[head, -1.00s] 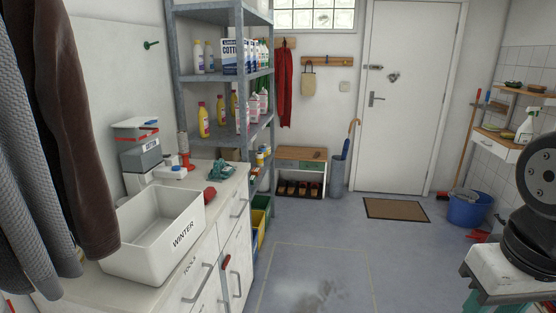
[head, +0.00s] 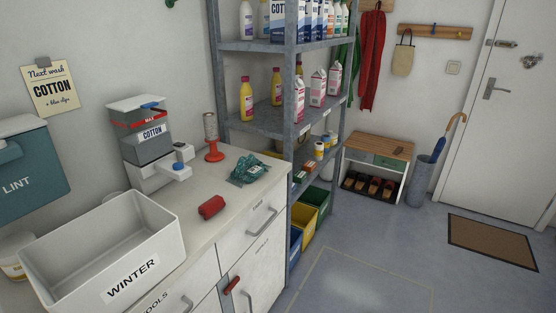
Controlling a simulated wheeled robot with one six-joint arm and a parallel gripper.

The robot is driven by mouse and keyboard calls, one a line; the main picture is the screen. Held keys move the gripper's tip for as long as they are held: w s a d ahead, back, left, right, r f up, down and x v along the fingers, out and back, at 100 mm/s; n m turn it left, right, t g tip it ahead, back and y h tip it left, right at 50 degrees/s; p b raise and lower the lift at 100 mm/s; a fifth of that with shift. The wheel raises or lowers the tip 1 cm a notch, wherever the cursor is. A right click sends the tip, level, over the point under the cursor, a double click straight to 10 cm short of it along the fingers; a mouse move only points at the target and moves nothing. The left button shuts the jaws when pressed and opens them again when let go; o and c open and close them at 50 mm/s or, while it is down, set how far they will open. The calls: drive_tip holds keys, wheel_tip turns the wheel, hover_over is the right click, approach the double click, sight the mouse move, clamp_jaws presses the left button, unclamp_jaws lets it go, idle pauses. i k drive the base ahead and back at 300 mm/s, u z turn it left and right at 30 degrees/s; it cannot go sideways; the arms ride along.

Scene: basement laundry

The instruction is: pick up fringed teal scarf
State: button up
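A crumpled teal cloth (head: 248,170), which looks like the scarf, lies on the white counter (head: 195,240) toward its far end. Its fringe is too small to make out clearly. It is beside a red-based upright holder (head: 213,150) and behind a small dark red item (head: 211,207). My gripper is not in view.
A white bin marked WINTER (head: 144,280) stands on the near counter. A detergent dispenser (head: 152,150) is against the wall. A grey metal shelf (head: 270,118) with bottles rises just past the counter. The floor (head: 375,255) to the right is clear.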

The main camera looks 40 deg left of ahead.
sight(249, 168)
drive_tip(key=u, duration=0.15)
drive_tip(key=i, duration=0.7)
drive_tip(key=u, duration=1.25)
drive_tip(key=i, duration=0.75)
drive_tip(key=u, duration=0.8)
